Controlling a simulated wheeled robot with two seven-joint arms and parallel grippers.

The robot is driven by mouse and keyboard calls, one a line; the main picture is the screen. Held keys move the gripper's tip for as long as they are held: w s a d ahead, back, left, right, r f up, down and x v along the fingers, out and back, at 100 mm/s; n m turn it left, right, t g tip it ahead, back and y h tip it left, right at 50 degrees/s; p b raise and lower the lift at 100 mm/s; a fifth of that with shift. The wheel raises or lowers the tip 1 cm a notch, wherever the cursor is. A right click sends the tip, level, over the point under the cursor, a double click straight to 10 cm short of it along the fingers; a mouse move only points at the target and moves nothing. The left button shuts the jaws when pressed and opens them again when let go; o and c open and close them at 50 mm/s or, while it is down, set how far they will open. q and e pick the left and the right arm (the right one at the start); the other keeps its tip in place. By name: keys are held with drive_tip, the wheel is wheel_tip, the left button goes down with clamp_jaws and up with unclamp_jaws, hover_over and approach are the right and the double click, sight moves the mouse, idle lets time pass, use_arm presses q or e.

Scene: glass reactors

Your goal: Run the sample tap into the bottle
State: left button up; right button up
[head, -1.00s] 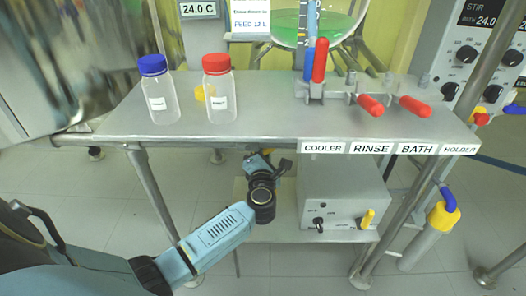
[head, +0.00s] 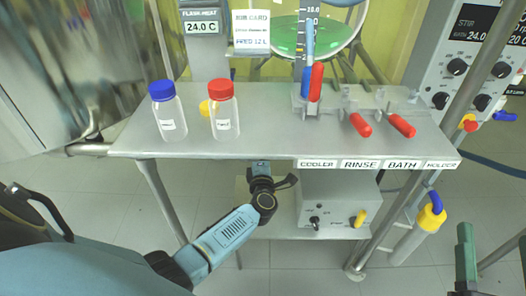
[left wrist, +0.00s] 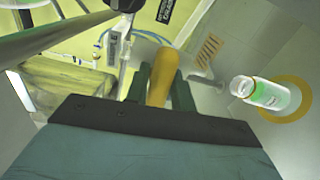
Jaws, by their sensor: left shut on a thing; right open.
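In the left wrist view, my left gripper (left wrist: 162,88) is shut on a yellow-orange handle (left wrist: 160,75), likely the tap's. A clear bottle (left wrist: 268,95) with green in it stands to the right of the fingers, apart from them, over a yellow ring (left wrist: 300,105). A clear tube (left wrist: 122,52) shows up and left of the handle. In the head view my left arm reaches to the table's front edge; its fingers are hidden. My right gripper (head: 494,236) is open and empty at the lower right edge, partly cut off.
On the metal table (head: 265,142) stand a blue-capped bottle (head: 168,118) and a red-capped bottle (head: 224,116). A grey box (head: 340,200) sits below. A post (head: 452,105) rises at right.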

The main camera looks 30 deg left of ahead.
use_arm(q)
drive_tip(key=shift+m+p, duration=0.4)
drive_tip(key=shift+m, duration=0.2)
use_arm(e)
drive_tip(key=shift+w+d+f+g+h, duration=0.15)
drive_tip(key=shift+f+g+h, duration=0.1)
drive_tip(key=shift+f+g, duration=0.65)
drive_tip(key=shift+w+d+f+g+h, duration=0.2)
drive_tip(key=shift+f+g, duration=0.3)
drive_tip(key=shift+f, duration=0.7)
use_arm(q)
drive_tip(key=shift+f, duration=0.1)
use_arm(e)
drive_tip(key=shift+a, duration=0.1)
use_arm(q)
drive_tip(key=o, duration=0.9)
drive_tip(key=shift+s, duration=0.1)
drive_tip(key=shift+p+v, duration=2.15)
drive_tip(key=shift+v, duration=4.45)
use_arm(e)
drive_tip(key=s+d+f+g+h, duration=0.2)
drive_tip(key=s+f+g, duration=0.2)
drive_tip(key=f, duration=0.3)
drive_tip(key=s+d+f+g+h, duration=0.2)
drive_tip(key=s+d+f+g, duration=0.1)
drive_tip(key=s+f+g, duration=0.2)
drive_tip(key=shift+s+d+f+m+g, duration=0.2)
drive_tip(key=shift+d+f+m+g, duration=0.2)
drive_tip(key=shift+f+g, duration=0.65)
